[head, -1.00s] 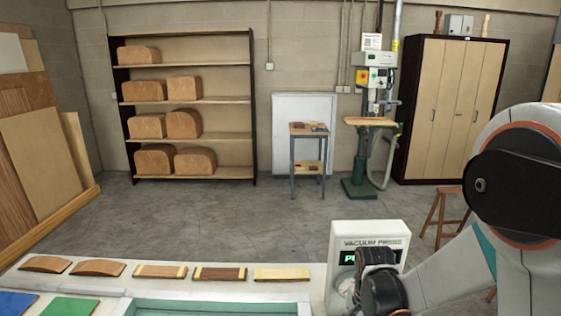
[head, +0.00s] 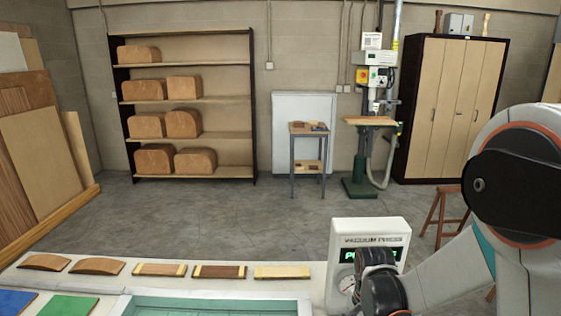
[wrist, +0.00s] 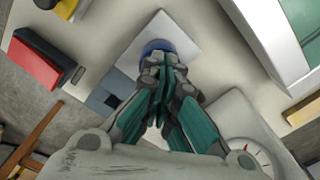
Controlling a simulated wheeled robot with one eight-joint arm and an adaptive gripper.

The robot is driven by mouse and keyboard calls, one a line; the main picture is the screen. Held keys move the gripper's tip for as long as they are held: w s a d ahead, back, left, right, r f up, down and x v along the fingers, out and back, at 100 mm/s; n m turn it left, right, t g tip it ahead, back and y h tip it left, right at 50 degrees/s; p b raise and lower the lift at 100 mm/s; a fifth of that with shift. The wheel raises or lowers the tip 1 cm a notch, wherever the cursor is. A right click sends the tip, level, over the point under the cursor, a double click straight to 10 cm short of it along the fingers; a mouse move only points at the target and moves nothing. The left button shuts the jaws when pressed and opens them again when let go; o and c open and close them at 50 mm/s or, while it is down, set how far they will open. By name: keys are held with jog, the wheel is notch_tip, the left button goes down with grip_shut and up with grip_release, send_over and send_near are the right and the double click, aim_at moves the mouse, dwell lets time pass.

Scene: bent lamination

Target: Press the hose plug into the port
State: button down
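In the wrist view my gripper (wrist: 162,66) has its teal and grey fingers drawn together, with no gap visible between the tips. A round blue piece (wrist: 157,46) shows just beyond the fingertips, over a pale square plate (wrist: 172,30). The fingers cover most of it, so I cannot tell whether it is the hose plug or the port, or whether the tips touch it. No hose is clearly visible. In the head view the white vacuum press box (head: 370,227) with a green display stands behind my dark wrist; my fingertips are hidden there.
A red block (wrist: 45,62) with a black edge lies at upper left in the wrist view. A gauge (wrist: 246,152) sits at lower right. The teal-lined tray (head: 215,306) and several wood strips (head: 220,272) lie left of the press box. A stool (head: 447,210) stands behind.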

jog(key=shift+f, duration=0.35)
dwell(0.7)
jog(key=shift+r+p, duration=2)
jog(key=shift+r, duration=1.5)
jog(key=shift+r, duration=0.15)
jog(key=s+r+n+t+b, duration=0.7)
jog(key=s+r+n, duration=0.3)
jog(key=s, duration=0.5)
jog(key=shift+r+n+b, duration=0.3)
jog(key=shift+r+n, duration=0.05)
jog(key=shift+n, duration=0.65)
